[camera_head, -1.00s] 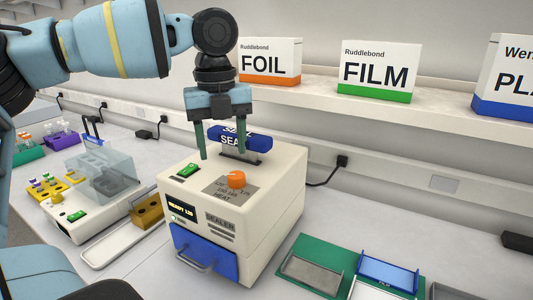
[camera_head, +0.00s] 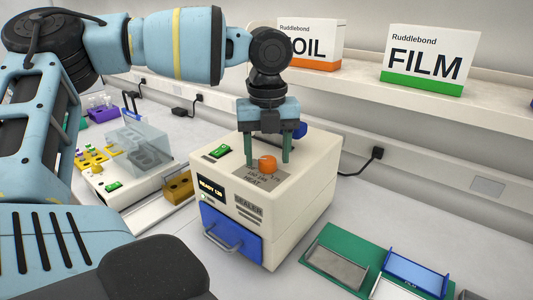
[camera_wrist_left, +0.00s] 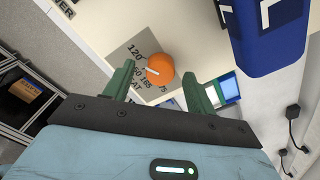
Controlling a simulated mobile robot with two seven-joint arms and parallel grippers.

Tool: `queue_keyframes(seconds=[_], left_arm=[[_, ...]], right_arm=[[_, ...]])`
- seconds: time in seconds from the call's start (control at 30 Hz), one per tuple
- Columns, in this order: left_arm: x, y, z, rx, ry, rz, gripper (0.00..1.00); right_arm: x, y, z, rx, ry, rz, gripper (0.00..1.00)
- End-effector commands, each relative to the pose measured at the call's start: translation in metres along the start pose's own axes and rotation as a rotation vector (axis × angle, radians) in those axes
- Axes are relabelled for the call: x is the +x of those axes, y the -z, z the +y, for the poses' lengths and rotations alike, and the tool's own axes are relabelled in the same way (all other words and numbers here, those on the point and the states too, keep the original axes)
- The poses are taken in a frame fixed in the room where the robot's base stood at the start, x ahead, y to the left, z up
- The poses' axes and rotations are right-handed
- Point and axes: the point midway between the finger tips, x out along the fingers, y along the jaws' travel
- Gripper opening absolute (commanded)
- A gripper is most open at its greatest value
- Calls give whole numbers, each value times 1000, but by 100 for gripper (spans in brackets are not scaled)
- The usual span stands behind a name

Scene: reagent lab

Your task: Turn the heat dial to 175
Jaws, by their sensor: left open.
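The orange heat dial (camera_head: 267,164) is on top of the cream sealer (camera_head: 302,205), on a grey plate with printed numbers. It also shows in the left wrist view (camera_wrist_left: 160,68), with a white pointer line and the numbers 120, 160, 165 and 175 partly readable. My left gripper (camera_head: 268,163) is open, pointing down, with its green fingers on either side of the dial in the head view. In the left wrist view the fingers (camera_wrist_left: 161,85) stand apart with the dial between and beyond their tips. I cannot tell whether they touch it. The sealer's display (camera_head: 211,189) seems to read READY 120. My right gripper is not in view.
A blue SEAL handle (camera_wrist_left: 270,35) stands behind the dial. A green switch (camera_head: 219,151) is left of it. The sealer's blue drawer (camera_head: 230,236) faces front. A green mat (camera_head: 330,237) with trays lies at right. Boxes stand on the shelf (camera_head: 430,98).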

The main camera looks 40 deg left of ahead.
Motion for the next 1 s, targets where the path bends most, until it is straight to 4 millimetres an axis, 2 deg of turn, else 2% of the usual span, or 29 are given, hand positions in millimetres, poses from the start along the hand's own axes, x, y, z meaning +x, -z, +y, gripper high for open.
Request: queue_keyframes(seconds=[0.13, 0.4, 0.73, 1.0], left_arm=[[8, 0, 0, 1, -1, 0, 56], [10, 0, 0, 0, -1, 0, 56], [9, 0, 0, 0, 0, 0, 13], [9, 0, 0, -25, 0, 0, 11]], right_arm=[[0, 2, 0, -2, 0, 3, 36], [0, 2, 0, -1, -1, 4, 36], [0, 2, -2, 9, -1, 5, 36], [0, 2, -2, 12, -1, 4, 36]])
